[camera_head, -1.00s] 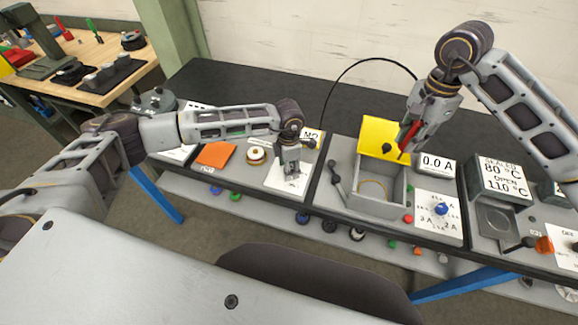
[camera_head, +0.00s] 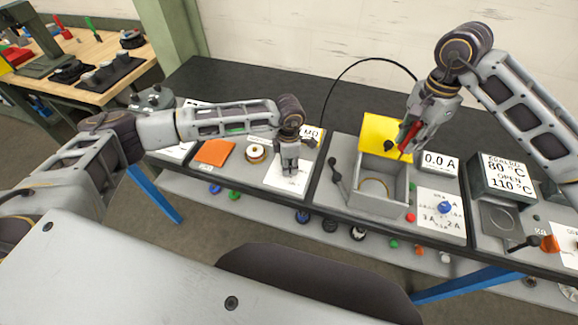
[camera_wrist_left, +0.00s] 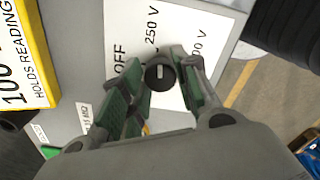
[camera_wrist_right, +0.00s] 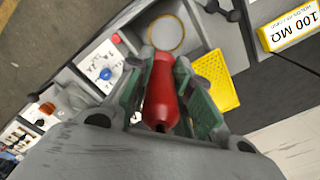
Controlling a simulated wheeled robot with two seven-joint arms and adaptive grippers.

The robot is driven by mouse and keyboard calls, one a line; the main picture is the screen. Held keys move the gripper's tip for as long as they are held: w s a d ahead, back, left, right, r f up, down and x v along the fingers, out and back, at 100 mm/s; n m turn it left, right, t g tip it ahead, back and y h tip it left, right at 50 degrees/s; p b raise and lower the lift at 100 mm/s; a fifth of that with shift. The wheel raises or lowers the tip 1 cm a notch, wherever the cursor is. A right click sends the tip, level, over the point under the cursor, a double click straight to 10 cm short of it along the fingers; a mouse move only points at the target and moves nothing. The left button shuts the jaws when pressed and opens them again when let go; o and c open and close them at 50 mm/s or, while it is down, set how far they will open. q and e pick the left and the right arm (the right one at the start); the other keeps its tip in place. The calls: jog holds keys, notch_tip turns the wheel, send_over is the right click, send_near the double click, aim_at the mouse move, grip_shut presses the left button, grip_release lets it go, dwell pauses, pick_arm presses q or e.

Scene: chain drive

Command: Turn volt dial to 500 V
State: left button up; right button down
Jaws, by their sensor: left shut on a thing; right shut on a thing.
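The volt dial (camera_wrist_left: 160,76) is a black round knob with a pale mark, on a white card (camera_wrist_left: 118,22) printed OFF, 250 V and a partly hidden "00 V". I cannot tell exactly which label the mark points to. My left gripper (camera_head: 289,170) is over this card in the head view and hides the dial there. In the left wrist view its green-padded fingers are shut on the dial. My right gripper (camera_head: 409,142) is shut on a red probe handle (camera_wrist_right: 160,92), held above the grey box with the yellow lid.
The grey open box (camera_head: 377,207) holds a thin ring, with a yellow lid (camera_head: 372,130) behind. A 0.0 A display (camera_head: 437,163) and a blue knob (camera_head: 444,207) stand right of it. An orange pad (camera_head: 213,152) lies left. A black cable (camera_head: 345,70) arcs behind.

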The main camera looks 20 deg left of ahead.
aim_at(398, 160)
pick_arm(q)
jog(key=shift+m+b, duration=3.1)
jog(key=shift+b, duration=0.4)
pick_arm(e)
jog(key=shift+f, duration=3.75)
pick_arm(q)
jog(key=m+b, duration=0.4)
jog(key=shift+m+b, duration=1)
pick_arm(e)
notch_tip(398, 160, down, 6)
pick_arm(q)
jog(key=shift+r, duration=0.15)
jog(key=o, duration=1)
notch_tip(398, 160, up, 12)
